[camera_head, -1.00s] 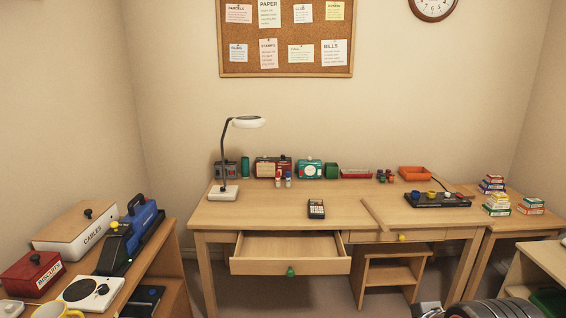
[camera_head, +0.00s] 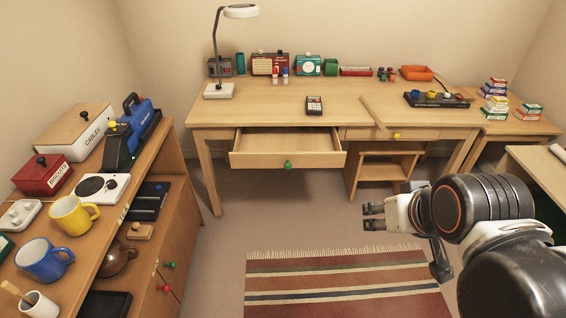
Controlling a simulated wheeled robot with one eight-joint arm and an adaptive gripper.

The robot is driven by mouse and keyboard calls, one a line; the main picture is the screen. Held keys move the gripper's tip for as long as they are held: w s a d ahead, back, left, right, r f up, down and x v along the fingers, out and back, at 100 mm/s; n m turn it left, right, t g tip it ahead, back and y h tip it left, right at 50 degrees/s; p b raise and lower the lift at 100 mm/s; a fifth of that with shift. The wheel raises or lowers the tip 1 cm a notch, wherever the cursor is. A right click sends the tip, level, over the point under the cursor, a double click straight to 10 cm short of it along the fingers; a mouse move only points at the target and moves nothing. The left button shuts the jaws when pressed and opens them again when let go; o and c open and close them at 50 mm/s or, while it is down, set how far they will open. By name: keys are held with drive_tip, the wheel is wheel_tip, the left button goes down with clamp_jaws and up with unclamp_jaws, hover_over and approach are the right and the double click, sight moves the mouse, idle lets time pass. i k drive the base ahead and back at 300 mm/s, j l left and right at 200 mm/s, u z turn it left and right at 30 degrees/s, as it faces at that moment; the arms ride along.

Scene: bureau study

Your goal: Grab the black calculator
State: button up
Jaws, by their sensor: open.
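The black calculator (camera_head: 314,105) lies flat on the desk top (camera_head: 265,104), near its front edge and just above the open drawer (camera_head: 288,141). Its keypad and small display face up. My gripper (camera_head: 366,216) is open and empty, in the right half of the view. It is over the floor in front of the desk, well apart from the calculator and lower in the picture. Nothing hides the calculator.
The open drawer with a green knob (camera_head: 288,163) juts out below the calculator. A lamp (camera_head: 219,88) stands on the desk's left, and boxes line its back. A striped rug (camera_head: 345,285) covers the floor.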

sight(313, 108)
drive_tip(key=i+l, duration=0.55)
drive_tip(key=i, duration=0.15)
drive_tip(key=i+l, duration=0.6)
drive_tip(key=i+j+u, duration=0.05)
drive_tip(key=i, duration=0.05)
